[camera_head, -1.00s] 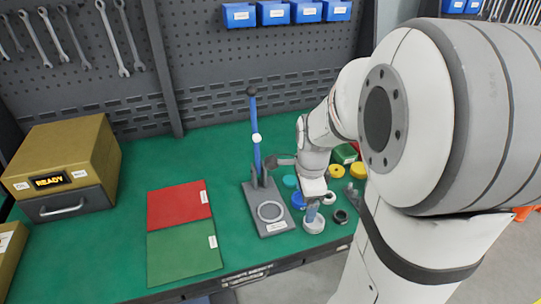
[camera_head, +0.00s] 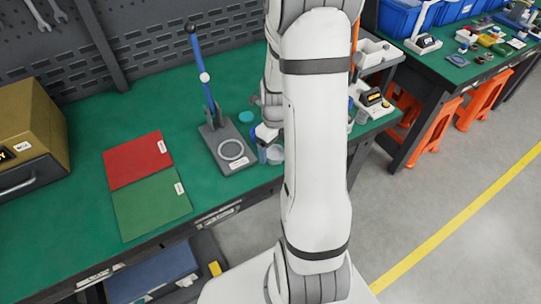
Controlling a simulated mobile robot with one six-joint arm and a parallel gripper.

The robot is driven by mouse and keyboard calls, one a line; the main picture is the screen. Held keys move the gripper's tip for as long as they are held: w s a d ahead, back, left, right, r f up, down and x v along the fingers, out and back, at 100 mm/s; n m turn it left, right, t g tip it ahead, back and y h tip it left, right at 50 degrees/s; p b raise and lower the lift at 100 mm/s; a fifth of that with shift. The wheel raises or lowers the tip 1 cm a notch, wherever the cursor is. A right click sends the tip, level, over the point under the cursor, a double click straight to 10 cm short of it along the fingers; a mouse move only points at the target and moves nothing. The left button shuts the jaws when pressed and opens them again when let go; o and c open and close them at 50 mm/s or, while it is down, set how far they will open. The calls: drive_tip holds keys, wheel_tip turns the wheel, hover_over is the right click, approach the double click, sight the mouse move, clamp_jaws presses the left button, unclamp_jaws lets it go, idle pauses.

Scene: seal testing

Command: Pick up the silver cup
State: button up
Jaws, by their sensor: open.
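A small pale grey cup (camera_head: 276,155) stands on the green bench, right of the press base and partly behind my arm. A second greyish cup-like thing (camera_head: 350,122) shows in part at the right edge of my arm. I cannot tell surely which of the two is the silver cup. My gripper (camera_head: 265,136) is low over the bench, close to the first cup. It is open, its fingertips are mostly hidden, and nothing shows held in it.
A hand press (camera_head: 222,145) with a tall blue lever stands just left of my gripper. A teal disc (camera_head: 245,116) lies behind it. Red (camera_head: 138,159) and green (camera_head: 152,203) mats lie left. My arm hides much of the bench's right end. Another bench (camera_head: 455,70) stands beyond.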

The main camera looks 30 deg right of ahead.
wheel_tip(320, 180, down, 2)
drive_tip(key=shift+f, duration=0.1)
drive_tip(key=shift+c, duration=0.5)
drive_tip(key=c, duration=1)
